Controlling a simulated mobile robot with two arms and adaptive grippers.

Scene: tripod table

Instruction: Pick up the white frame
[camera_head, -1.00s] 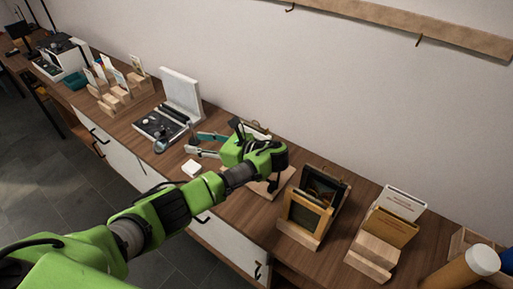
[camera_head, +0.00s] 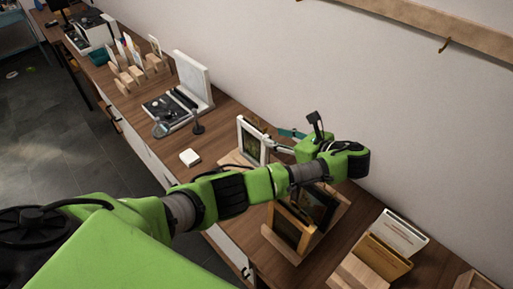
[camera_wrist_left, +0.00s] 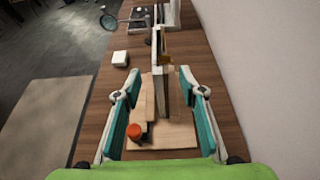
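The white frame (camera_head: 250,142) stands upright on a wooden stand (camera_head: 232,159), left of my left gripper (camera_head: 281,141) in the head view. In the left wrist view, the white frame (camera_wrist_left: 159,88) shows edge-on as a thin upright slab on its wooden stand (camera_wrist_left: 174,136). My left gripper (camera_wrist_left: 160,90) is open there, with one teal-padded finger on each side of the frame and gaps between pads and frame. My right gripper is in neither view.
A second wooden stand (camera_head: 276,243) with dark and wooden frames is partly hidden below my left arm. The wall runs close behind the table.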

